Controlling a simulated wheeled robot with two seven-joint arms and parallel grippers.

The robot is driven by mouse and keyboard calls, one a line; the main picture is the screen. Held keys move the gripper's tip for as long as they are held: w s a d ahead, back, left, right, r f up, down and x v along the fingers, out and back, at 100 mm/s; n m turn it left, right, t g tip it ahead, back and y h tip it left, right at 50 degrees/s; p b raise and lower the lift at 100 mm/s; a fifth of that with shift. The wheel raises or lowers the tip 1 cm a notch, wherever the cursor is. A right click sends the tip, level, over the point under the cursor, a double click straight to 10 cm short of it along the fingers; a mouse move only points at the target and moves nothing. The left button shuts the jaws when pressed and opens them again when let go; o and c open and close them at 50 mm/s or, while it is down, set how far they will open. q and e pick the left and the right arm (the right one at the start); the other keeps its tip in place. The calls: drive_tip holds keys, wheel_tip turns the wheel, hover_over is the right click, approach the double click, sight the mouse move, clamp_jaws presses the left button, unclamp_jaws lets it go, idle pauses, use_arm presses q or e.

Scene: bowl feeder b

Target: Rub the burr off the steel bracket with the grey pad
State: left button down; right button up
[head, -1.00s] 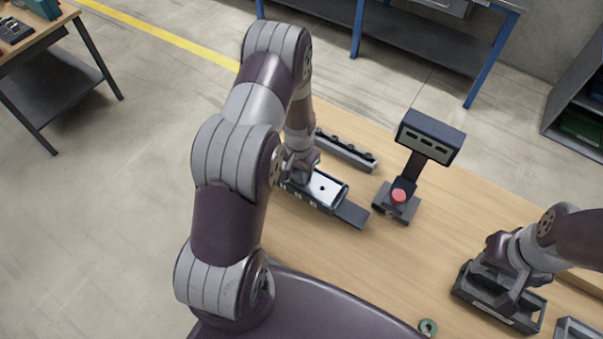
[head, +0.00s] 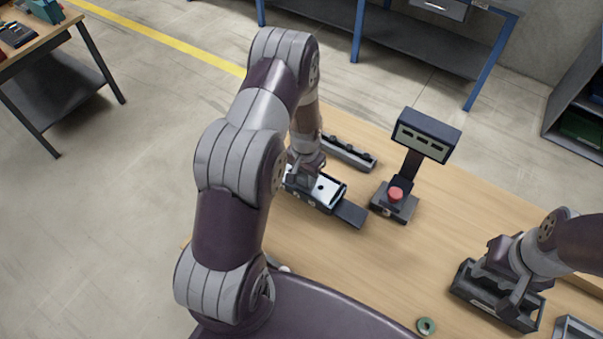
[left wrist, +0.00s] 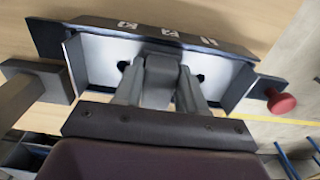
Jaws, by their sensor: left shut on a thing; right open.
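The steel bracket (head: 333,187) is a pale plate with dark holes, lying in a dark fixture (head: 318,203) on the bench. The bracket also shows in the left wrist view (left wrist: 97,62), with a hole on each side of my left gripper. My left gripper (head: 304,178) is over the bracket. In the left wrist view it (left wrist: 160,95) is shut on the grey pad (left wrist: 161,72), a block between its fingers. Pad contact with the bracket and the burr cannot be made out. My right gripper (head: 505,287) is open at a dark tray (head: 496,315).
A stand with a display (head: 427,135) and red button (head: 396,194) is right of the fixture. A dark rail (head: 347,153) lies behind it. A green ring (head: 427,326) lies at the front edge.

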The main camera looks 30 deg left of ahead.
use_arm(q)
drive_tip(key=shift+d+r+p, duration=0.2)
drive_tip(key=shift+d+p, duration=0.05)
drive_tip(key=shift+d, duration=0.3)
drive_tip(key=shift+d+r+p, duration=0.2)
drive_tip(key=shift+d, duration=0.35)
drive_tip(key=shift+w+a+r, duration=0.1)
drive_tip(key=shift+a+r, duration=0.1)
drive_tip(key=shift+r, duration=0.85)
drive_tip(key=shift+a+r+p, duration=0.35)
drive_tip(key=shift+a+p, duration=0.35)
drive_tip(key=shift+a, duration=0.15)
drive_tip(key=shift+r, duration=0.35)
drive_tip(key=shift+d+r+p, duration=0.3)
drive_tip(key=shift+r+p, duration=0.2)
drive_tip(key=shift+r, duration=0.1)
drive_tip(key=shift+d+r+p, duration=0.3)
drive_tip(key=shift+r+p, duration=0.15)
drive_tip(key=shift+r, duration=0.45)
drive_tip(key=shift+a+r+p, duration=0.4)
drive_tip(key=shift+a+p, duration=0.05)
drive_tip(key=shift+p, duration=0.1)
drive_tip(key=shift+d, duration=0.3)
drive_tip(key=shift+r, duration=0.15)
use_arm(e)
drive_tip(key=r, duration=0.3)
drive_tip(key=s+r, duration=0.1)
drive_tip(key=r, duration=0.1)
drive_tip(key=shift+r, duration=0.15)
